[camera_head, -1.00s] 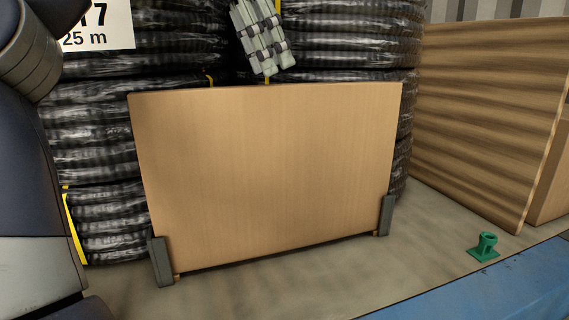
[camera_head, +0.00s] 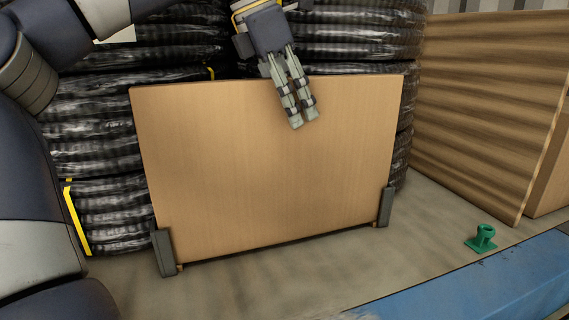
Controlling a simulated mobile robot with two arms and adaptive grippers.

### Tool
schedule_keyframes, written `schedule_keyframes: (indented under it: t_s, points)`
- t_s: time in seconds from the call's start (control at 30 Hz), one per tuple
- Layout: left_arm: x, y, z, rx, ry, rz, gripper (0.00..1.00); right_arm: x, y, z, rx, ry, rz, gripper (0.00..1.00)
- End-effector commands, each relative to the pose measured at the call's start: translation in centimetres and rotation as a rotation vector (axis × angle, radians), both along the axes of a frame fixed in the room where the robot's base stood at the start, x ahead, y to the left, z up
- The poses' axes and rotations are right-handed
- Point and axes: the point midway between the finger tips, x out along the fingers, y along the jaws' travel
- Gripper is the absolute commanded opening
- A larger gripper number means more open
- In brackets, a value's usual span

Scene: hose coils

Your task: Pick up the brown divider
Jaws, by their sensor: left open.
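The brown divider (camera_head: 265,180) is a flat wooden panel standing upright in the middle of the head view. Two dark grey feet hold its lower corners, a left foot (camera_head: 163,253) and a right foot (camera_head: 385,207). My left gripper (camera_head: 297,122) hangs from above, in front of the panel's upper part, right of its centre. It is open with nothing in it, and its fingers point down. I cannot tell whether it touches the panel. The right gripper is not in view.
Stacks of black wrapped hose coils (camera_head: 105,130) stand behind the divider. A larger wooden panel (camera_head: 480,110) stands at the right. A small green fitting (camera_head: 481,239) sits on the shelf near the blue front beam (camera_head: 470,280). The shelf before the divider is clear.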

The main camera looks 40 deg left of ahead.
Motion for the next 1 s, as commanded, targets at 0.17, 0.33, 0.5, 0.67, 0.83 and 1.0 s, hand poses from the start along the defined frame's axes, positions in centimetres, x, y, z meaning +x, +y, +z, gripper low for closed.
schedule_keyframes:
  t_s: [0.17,0.33,0.5,0.67,0.83,1.0]
  points:
    - [0.19,-0.10,-0.50,-0.001,-0.002,0.001,0.44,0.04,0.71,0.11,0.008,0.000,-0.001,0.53]
    - [0.17,-0.09,-0.50,-0.001,-0.001,0.001,0.35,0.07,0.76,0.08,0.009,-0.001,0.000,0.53]
    - [0.17,-0.09,-0.48,-0.001,-0.001,0.001,0.00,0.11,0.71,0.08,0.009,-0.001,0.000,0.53]
    - [0.16,-0.10,-0.46,0.000,-0.001,0.000,0.00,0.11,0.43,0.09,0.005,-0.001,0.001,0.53]
    - [0.17,-0.12,-0.34,-0.001,-0.003,0.000,0.00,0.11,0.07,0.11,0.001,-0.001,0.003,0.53]
    - [0.17,-0.10,-0.12,0.000,-0.004,0.001,0.00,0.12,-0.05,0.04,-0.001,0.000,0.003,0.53]
